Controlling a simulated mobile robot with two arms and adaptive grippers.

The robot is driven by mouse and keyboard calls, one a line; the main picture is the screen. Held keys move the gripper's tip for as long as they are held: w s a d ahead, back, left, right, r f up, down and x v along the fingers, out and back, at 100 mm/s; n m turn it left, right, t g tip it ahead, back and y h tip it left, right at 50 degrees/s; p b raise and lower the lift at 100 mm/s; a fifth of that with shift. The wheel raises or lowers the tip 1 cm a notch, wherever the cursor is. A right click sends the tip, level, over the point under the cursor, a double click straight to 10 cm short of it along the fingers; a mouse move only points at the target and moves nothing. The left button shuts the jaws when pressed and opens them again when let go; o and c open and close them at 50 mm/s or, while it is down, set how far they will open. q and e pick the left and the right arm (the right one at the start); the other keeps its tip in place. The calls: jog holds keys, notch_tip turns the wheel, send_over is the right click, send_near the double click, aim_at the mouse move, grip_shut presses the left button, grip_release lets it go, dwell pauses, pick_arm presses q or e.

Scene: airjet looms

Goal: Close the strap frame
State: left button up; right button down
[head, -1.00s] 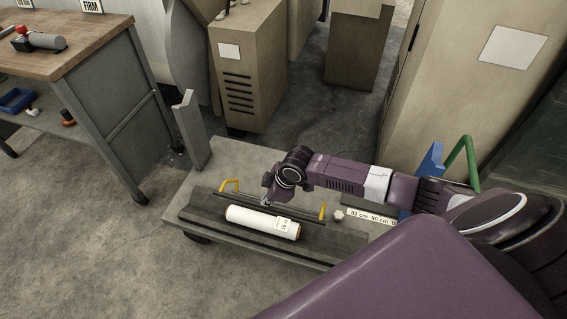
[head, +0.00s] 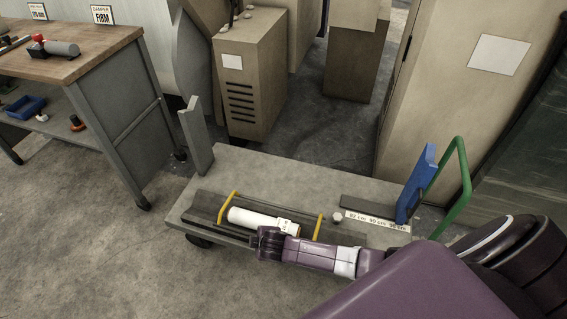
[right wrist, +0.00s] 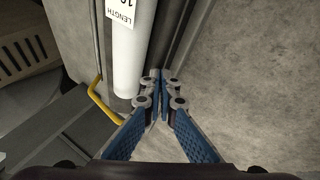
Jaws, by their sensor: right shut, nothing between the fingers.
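My right gripper (head: 256,240) is at the cradle's front side, beside the roll. In the right wrist view its fingers (right wrist: 159,78) are shut and empty next to the roll (right wrist: 130,60), with one yellow strap (right wrist: 101,101) to the left. My left gripper is not in view.
The grey cart (head: 270,168) has an upright grey plate (head: 197,136) at its left end and a blue bracket (head: 420,185) with a green handle (head: 464,175) at its right. A workbench (head: 75,58) stands at left. Floor in front of the cart is clear.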

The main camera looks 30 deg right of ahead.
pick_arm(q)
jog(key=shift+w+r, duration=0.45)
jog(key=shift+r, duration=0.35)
pick_arm(e)
jog(key=shift+s+a+f, duration=0.1)
jog(key=shift+f, duration=0.35)
jog(key=shift+s+a+f, duration=0.1)
jog(key=shift+f, duration=0.3)
jog(key=v, duration=1.2)
